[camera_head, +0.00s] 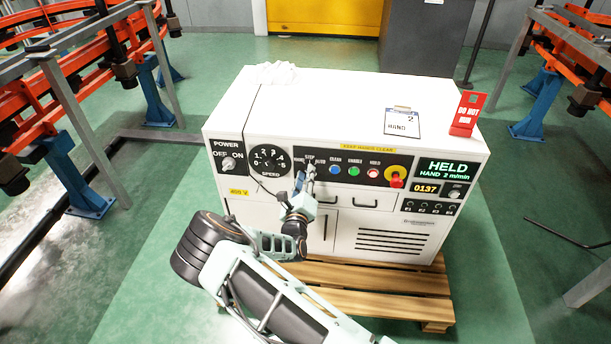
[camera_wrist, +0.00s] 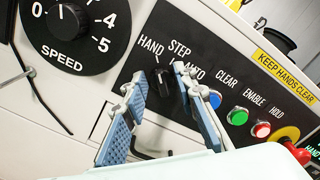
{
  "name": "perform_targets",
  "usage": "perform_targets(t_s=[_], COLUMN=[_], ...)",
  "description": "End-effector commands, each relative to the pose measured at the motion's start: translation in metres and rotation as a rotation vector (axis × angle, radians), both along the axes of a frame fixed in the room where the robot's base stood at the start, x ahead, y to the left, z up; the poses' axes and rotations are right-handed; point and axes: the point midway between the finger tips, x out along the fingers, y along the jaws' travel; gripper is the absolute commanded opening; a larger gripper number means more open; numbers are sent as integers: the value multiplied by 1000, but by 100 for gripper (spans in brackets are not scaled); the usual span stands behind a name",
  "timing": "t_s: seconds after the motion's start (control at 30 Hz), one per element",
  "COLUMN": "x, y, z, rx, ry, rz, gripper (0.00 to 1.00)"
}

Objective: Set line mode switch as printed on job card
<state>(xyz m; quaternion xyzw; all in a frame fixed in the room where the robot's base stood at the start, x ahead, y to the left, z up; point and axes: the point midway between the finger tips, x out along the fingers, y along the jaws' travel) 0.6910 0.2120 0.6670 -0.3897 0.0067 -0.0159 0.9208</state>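The job card (camera_head: 403,125) lies on top of the white cabinet and reads "2" and "HAND". The mode switch (camera_wrist: 163,84) is a black knob below the labels HAND, STEP and AUTO; its exact pointing is hard to tell. My gripper (camera_wrist: 159,75) is open, with its blue-padded fingertips on either side of the knob. The right fingertip looks close to the knob; I cannot tell whether it touches. In the head view my gripper (camera_head: 305,178) is at the panel and covers most of the switch. The display (camera_head: 447,170) reads "HELD, HAND 2 m/min".
The speed dial (camera_head: 270,163) is left of the switch. The blue clear (camera_head: 335,169), green enable (camera_head: 353,171) and red hold (camera_head: 373,172) buttons and a red-yellow stop knob (camera_head: 396,178) are to the right. A red sign (camera_head: 467,113) stands on the cabinet.

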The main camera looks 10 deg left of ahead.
Motion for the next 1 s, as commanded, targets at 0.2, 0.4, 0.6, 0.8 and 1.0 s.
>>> perform_targets(t_s=[0.2,0.4,0.6,0.8,1.0], x=[-34,-78,-107,-117,-117], y=[2,4,4,4,4], z=[0,-1,0,0,0], rx=[-1,-2,-1,-1,0], ry=[3,3,2,1,1], rz=[1,3,1,1,0], gripper=[26,26,26,26,26])
